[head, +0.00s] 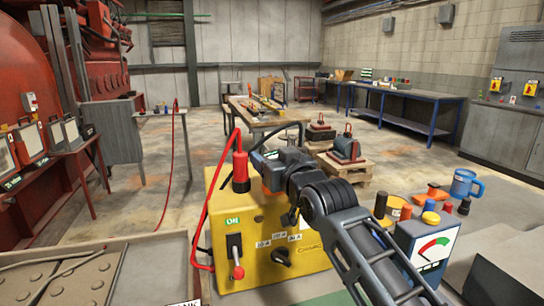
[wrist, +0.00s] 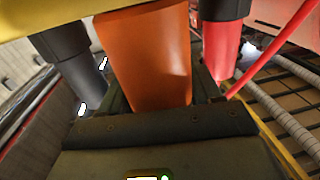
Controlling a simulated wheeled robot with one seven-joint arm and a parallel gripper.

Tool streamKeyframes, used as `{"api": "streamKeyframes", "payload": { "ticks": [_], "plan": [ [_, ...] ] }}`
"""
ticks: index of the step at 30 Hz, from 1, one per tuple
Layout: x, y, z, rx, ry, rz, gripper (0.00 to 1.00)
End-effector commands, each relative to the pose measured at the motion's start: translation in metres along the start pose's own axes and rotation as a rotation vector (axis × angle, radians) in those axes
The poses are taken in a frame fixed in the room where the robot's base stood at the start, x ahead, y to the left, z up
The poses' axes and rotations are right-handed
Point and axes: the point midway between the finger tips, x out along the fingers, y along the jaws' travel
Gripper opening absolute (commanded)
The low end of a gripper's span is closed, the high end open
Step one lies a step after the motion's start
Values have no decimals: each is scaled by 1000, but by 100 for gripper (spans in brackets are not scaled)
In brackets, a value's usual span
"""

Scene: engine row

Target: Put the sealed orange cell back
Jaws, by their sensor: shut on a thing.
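An orange cell (wrist: 148,62) fills the middle of the wrist view, between the fingers of my gripper (wrist: 160,98), which is shut on it. Its far end meets the edge of the yellow box (wrist: 50,22); I cannot tell whether it sits inside or only lies in front of it. The yellow box (head: 228,212) stands at the centre of the head view, with a lever and a knob on its front.
A red plug (head: 240,166) with a red cable stands on the box; it also shows beside the cell in the wrist view (wrist: 222,48). A dark cylinder (wrist: 72,62) is on the cell's other side. A blue mug (head: 464,186), a dial meter (head: 428,240) and small items crowd the right.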

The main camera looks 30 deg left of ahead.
Motion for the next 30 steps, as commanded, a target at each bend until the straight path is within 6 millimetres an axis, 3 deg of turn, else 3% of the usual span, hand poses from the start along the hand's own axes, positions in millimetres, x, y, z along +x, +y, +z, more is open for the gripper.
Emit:
{"api": "streamKeyframes", "payload": {
  "ticks": [10,11,13,24,30],
  "plan": [
    [0,0,2,-1,4,0,0],
    [0,0,2,0,1,0,66],
    [0,0,2,0,0,0,73],
    [0,0,-3,0,0,0,74],
    [-26,1,1,2,2,0,74]
  ]
}}
